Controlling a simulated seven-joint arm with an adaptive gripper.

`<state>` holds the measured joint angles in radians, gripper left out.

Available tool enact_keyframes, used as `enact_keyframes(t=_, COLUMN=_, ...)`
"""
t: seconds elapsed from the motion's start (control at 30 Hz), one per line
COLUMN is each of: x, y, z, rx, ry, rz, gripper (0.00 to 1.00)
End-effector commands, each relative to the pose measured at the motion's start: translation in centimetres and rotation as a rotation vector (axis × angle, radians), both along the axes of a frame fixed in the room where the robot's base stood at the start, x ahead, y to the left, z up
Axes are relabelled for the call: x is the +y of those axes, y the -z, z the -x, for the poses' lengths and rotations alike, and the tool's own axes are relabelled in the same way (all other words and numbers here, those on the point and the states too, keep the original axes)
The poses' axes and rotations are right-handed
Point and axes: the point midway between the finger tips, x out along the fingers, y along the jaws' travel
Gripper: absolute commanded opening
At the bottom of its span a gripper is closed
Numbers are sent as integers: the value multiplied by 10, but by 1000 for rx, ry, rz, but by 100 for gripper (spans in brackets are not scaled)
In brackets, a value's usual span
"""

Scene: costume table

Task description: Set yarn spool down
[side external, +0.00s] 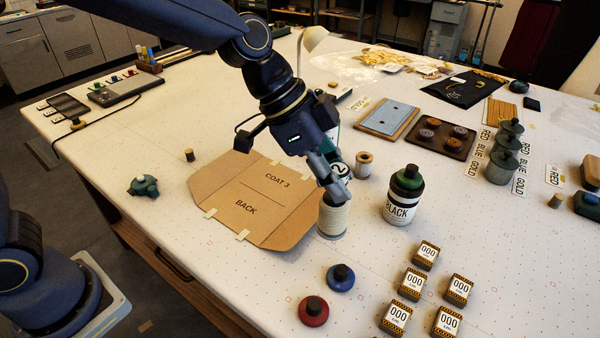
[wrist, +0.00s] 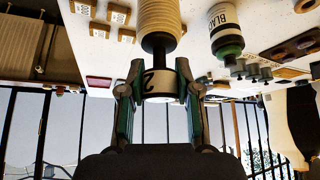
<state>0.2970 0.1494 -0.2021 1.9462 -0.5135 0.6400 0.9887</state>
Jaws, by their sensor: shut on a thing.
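The yarn spool (side external: 333,216) has cream yarn wound on its lower part, and a dark neck and white "2" label above. It is upright beside the right edge of the brown card pattern (side external: 262,190) marked "COAT 3 BACK". My gripper (side external: 337,182) reaches down from above and is shut on the spool's upper part. In the wrist view the fingers (wrist: 160,66) flank the "2" label, with the yarn (wrist: 160,18) beyond them. The spool's base is at or very near the table top; I cannot tell whether it touches.
A bottle marked "BLACK" (side external: 404,196) stands close right of the spool. A smaller thread spool (side external: 363,165) is behind it. Blue (side external: 340,278) and red (side external: 313,311) round pots and several "000" blocks (side external: 426,254) lie in front.

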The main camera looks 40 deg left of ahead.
Motion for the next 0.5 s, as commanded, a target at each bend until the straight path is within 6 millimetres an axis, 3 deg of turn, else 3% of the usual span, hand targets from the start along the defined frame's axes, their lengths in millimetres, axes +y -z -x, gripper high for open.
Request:
enact_keyframes(t=0.07, x=-12, y=11, z=-20, rx=2, ry=0, rz=0, gripper=0)
enact_keyframes(t=0.2, x=-23, y=40, z=-40, rx=5, ry=0, rz=-1, gripper=0)
enact_keyframes(t=0.5, x=-33, y=65, z=-60, rx=0, ry=-2, rz=1, gripper=0)
